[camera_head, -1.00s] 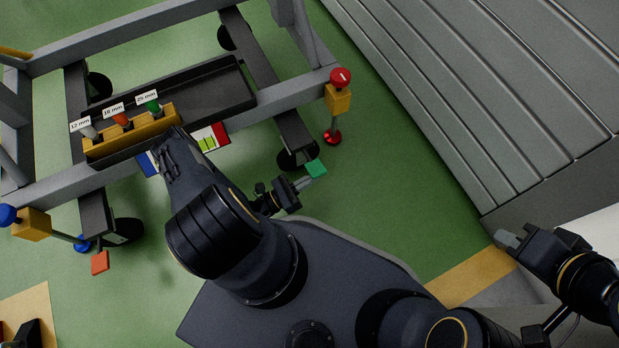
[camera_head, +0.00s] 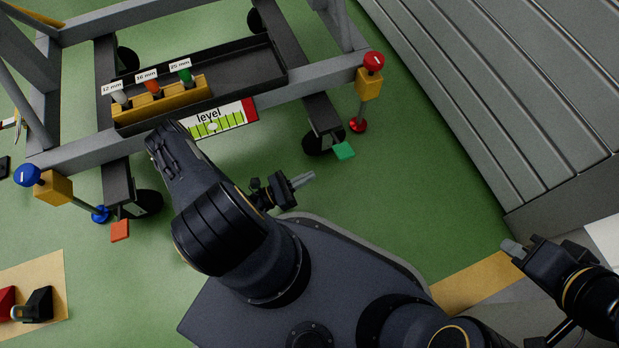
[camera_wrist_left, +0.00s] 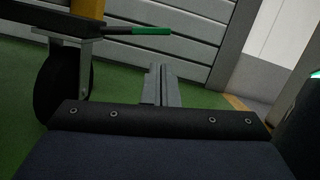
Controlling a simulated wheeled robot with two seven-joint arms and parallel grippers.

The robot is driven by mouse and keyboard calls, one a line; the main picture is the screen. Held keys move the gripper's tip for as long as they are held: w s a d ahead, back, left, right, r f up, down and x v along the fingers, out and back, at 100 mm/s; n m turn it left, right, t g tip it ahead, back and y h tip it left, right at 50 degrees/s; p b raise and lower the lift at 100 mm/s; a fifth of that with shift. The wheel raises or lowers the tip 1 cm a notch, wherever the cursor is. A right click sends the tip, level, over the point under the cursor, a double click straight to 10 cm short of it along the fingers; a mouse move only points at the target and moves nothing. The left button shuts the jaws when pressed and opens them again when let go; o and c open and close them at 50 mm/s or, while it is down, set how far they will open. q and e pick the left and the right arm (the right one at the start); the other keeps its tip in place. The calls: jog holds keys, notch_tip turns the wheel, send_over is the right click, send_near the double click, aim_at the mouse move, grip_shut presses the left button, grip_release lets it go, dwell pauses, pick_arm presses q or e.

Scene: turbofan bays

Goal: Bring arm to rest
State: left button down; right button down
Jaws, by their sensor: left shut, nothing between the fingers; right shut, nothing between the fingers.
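My left gripper (camera_head: 302,180) is in the middle of the head view, its narrow grey fingers pointing right and closed with nothing between them. In the left wrist view its fingers (camera_wrist_left: 160,86) lie together over the green floor. It is apart from the grey cart frame, below and left of a green pedal (camera_head: 344,151). My right gripper (camera_head: 513,249) is at the right edge of the head view, its grey fingers closed and empty, pointing left near the grey panelled structure.
A grey wheeled cart frame (camera_head: 305,84) holds a black tray (camera_head: 238,75) with labelled tools and a level strip (camera_head: 220,122). A red-knobbed post (camera_head: 373,62) and a blue-knobbed post (camera_head: 28,176) stand at its corners. Grey panelling (camera_head: 500,90) is at right. Green floor (camera_head: 420,190) lies between.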

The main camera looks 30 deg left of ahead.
pick_arm(q)
jog(key=shift+r, duration=0.1)
dwell(0.5)
notch_tip(320, 180, up, 22)
jog(key=w+a+m+g+h+p, duration=0.1)
jog(key=w+m+g+h+p, duration=0.15)
jog(key=m+g, duration=1.25)
jog(key=s+d+r+m+t+y+p, duration=0.1)
jog(key=s+r+m+t+y, duration=0.1)
jog(key=s+r+m+y, duration=0.7)
jog(key=s+d+r+m+t+y+p, duration=0.15)
jog(key=s+r+m, duration=0.3)
jog(key=r, duration=0.75)
notch_tip(320, 180, up, 38)
jog(key=p, duration=3.7)
jog(key=shift+w+a+r+m+y, duration=0.2)
jog(key=shift+w+a+m+y, duration=0.05)
jog(key=shift+m+y, duration=0.15)
jog(key=shift+t, duration=0.25)
